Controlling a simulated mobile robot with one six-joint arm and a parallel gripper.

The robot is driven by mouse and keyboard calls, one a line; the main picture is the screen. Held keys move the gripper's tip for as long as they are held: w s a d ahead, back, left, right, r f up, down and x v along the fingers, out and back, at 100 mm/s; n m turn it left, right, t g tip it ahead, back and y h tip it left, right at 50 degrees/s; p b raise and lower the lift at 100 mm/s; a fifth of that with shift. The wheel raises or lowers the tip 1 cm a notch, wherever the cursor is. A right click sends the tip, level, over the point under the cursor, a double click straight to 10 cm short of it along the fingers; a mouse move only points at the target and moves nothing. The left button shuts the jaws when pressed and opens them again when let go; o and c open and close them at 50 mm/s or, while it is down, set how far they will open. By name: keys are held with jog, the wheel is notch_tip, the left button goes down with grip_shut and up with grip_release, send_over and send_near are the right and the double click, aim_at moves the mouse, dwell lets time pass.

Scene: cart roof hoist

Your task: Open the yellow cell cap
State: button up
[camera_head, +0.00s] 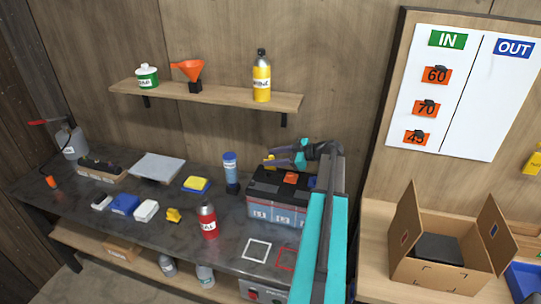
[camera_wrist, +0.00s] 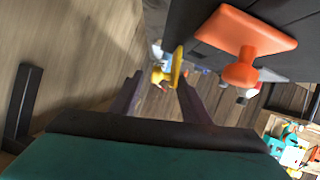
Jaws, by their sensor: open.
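The battery (camera_head: 272,212) is a dark box with a pale, see-through lower front, standing at the right end of the bench. The yellow cell cap (camera_head: 269,160) is at the left of its top, with an orange cap (camera_head: 291,178) beside it and a blue cap (camera_head: 311,183) further right. My gripper (camera_head: 284,157) is open just above the battery, close to the yellow cap. In the wrist view the yellow cap (camera_wrist: 166,75) shows at the gap between my fingertips (camera_wrist: 160,80). I cannot tell whether they touch it. The orange cap also shows there (camera_wrist: 241,48).
A blue-labelled cylinder (camera_head: 230,170) stands left of the battery and a red bottle (camera_head: 208,221) in front of it. A shelf (camera_head: 210,98) with a yellow bottle (camera_head: 262,78) hangs above. An open cardboard box (camera_head: 420,260) stands to the right.

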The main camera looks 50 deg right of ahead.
jog(key=shift+w+a+f, duration=0.25)
jog(key=shift+w+f, duration=0.05)
jog(key=shift+w, duration=0.25)
jog(key=c, duration=0.7)
jog(key=shift+w+d, duration=0.1)
jog(key=shift+d, duration=0.05)
jog(key=shift+c, duration=1)
